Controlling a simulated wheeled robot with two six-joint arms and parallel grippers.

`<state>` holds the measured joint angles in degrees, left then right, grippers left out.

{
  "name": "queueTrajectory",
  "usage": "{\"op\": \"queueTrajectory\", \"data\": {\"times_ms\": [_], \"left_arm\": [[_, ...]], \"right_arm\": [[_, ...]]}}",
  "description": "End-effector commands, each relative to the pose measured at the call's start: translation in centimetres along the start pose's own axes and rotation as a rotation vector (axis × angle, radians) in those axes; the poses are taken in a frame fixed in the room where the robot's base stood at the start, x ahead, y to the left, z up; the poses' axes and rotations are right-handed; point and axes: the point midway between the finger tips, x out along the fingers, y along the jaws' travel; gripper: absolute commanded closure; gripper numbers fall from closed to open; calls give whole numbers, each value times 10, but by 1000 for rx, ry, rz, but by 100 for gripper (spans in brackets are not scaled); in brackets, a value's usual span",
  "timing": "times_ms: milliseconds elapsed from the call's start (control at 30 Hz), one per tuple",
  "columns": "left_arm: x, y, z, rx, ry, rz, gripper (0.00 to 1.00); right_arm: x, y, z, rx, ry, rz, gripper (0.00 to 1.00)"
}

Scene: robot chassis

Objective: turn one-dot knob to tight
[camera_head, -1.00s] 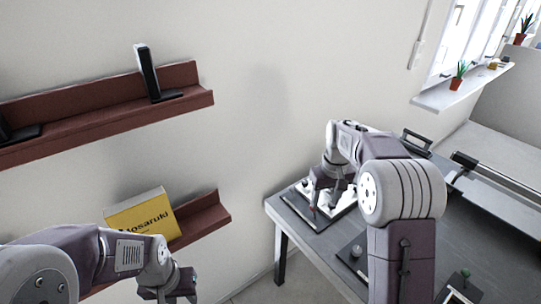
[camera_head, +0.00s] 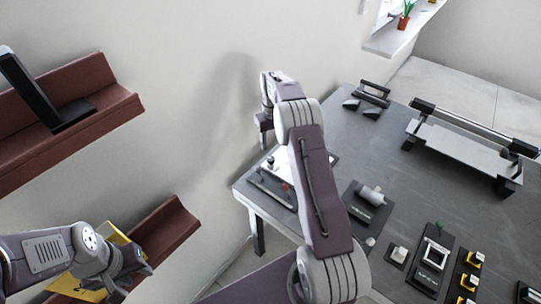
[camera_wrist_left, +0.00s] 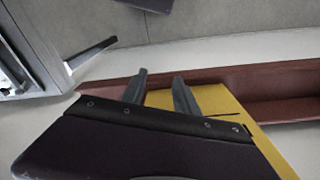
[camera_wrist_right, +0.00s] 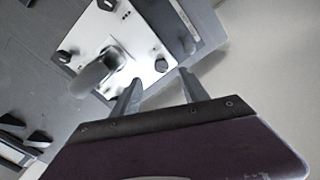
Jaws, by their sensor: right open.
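A white plate with dark knobs (camera_wrist_right: 142,45) lies under my right gripper in the right wrist view. Small dark dots are printed near the top knob; I cannot tell which knob is the one-dot one. A grey rounded handle (camera_wrist_right: 95,73) rises from the plate. In the head view my arm partly hides the plate. My right gripper (camera_wrist_right: 158,77) is open and empty above the plate's edge.
The plate stands on a grey table (camera_head: 385,150) with several other fixtures and a long rail device (camera_head: 465,145). My left gripper is near a yellow box (camera_head: 92,283) on the lower red shelf (camera_head: 170,232). A wall borders the table on the left.

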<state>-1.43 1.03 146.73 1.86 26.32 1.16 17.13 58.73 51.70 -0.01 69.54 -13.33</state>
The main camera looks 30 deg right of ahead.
Motion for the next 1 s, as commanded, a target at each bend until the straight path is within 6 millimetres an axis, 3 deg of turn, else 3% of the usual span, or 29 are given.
{"op": "queueTrajectory", "data": {"times_ms": [433,600,800,833,1000], "left_arm": [[-8,0,-1,0,0,0,64],[-9,0,-1,0,0,0,64],[-8,0,-1,0,0,0,64],[-8,0,-1,0,0,0,64],[-8,0,-1,0,0,0,64]], "right_arm": [[77,-1,1,-1,-3,-1,48],[90,-1,0,-1,-1,0,48],[90,-1,0,-1,0,0,48],[90,-1,0,-1,0,0,51],[90,-1,0,-1,0,0,98]]}}
